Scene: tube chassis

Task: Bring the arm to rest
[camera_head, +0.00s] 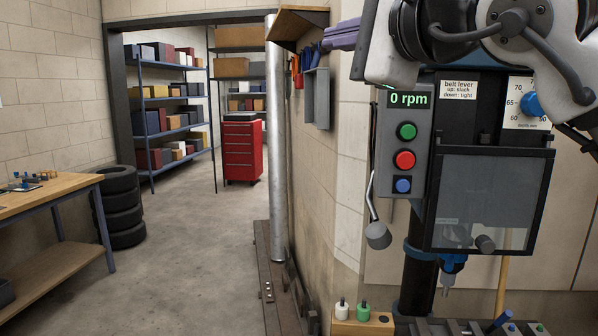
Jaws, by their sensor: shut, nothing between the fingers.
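My arm reaches across the upper right of the head view, close to the camera, with its white and dark links partly cut off by the top and right edges. My gripper (328,38) is at its left end, in front of the wall. Its lavender fingers point left, are shut together and hold nothing. The arm and hand hide part of the top of the drill press behind them.
The drill press has a control box (404,145) reading 0 rpm, a clear guard (485,200) and a lever (377,232). A wooden block (350,325) holds two small bottles. A wooden shelf (294,22) is left of my gripper. A workbench (45,195) and tyres (121,210) stand left; the middle floor is clear.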

